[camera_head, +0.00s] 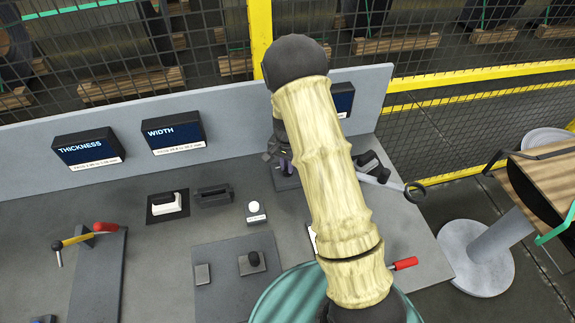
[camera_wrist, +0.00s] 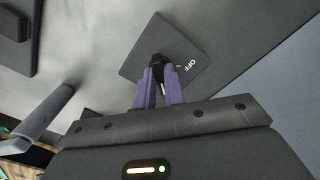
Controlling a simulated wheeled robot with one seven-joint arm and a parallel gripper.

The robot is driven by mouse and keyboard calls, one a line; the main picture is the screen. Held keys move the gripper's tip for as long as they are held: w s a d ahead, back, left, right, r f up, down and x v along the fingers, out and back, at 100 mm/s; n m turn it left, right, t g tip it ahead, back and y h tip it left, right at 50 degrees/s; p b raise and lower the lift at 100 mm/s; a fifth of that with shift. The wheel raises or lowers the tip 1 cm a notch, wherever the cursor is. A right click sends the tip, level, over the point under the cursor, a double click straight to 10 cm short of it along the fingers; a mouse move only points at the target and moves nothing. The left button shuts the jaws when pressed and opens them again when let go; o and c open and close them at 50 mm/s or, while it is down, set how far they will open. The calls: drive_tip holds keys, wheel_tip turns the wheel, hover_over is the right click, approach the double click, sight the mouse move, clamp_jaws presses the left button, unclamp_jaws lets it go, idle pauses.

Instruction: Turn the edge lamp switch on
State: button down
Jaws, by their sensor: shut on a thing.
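The switch is a black knob (camera_wrist: 157,59) on a dark square plate (camera_wrist: 193,47), seen in the wrist view. White letters on the plate read OFF, and a small pale mark lies between the knob and the letters. My gripper (camera_wrist: 158,72) has its two purple fingers closed around the knob. In the head view my gripper (camera_head: 285,163) is low over the same plate (camera_head: 286,183), near the upright back panel. My arm hides part of that area, and the knob's exact angle is hard to read.
THICKNESS (camera_head: 87,150) and WIDTH (camera_head: 174,132) displays stand along the back panel (camera_head: 230,118).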

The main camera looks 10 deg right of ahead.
drive_tip(key=shift+w, duration=0.1)
idle(0.3)
drive_tip(key=c, duration=1.5)
unclamp_jaws()
wheel_tip(320, 180, up, 18)
drive_tip(key=b, duration=0.2)
drive_tip(key=shift+f+b, duration=0.25)
drive_tip(key=shift+b, duration=0.15)
drive_tip(key=s+n+t, duration=0.1)
drive_tip(key=s+n, duration=0.1)
drive_tip(key=s, duration=0.5)
drive_tip(key=s+f+n, duration=0.1)
drive_tip(key=s+n, duration=0.2)
drive_tip(key=s, duration=0.4)
drive_tip(key=s+n+t, duration=0.1)
drive_tip(key=s+n, duration=0.2)
drive_tip(key=s, duration=0.3)
drive_tip(key=shift+s+d+f+t, duration=0.15)
drive_tip(key=shift+s+f+t, duration=0.15)
drive_tip(key=shift+s+f, duration=0.1)
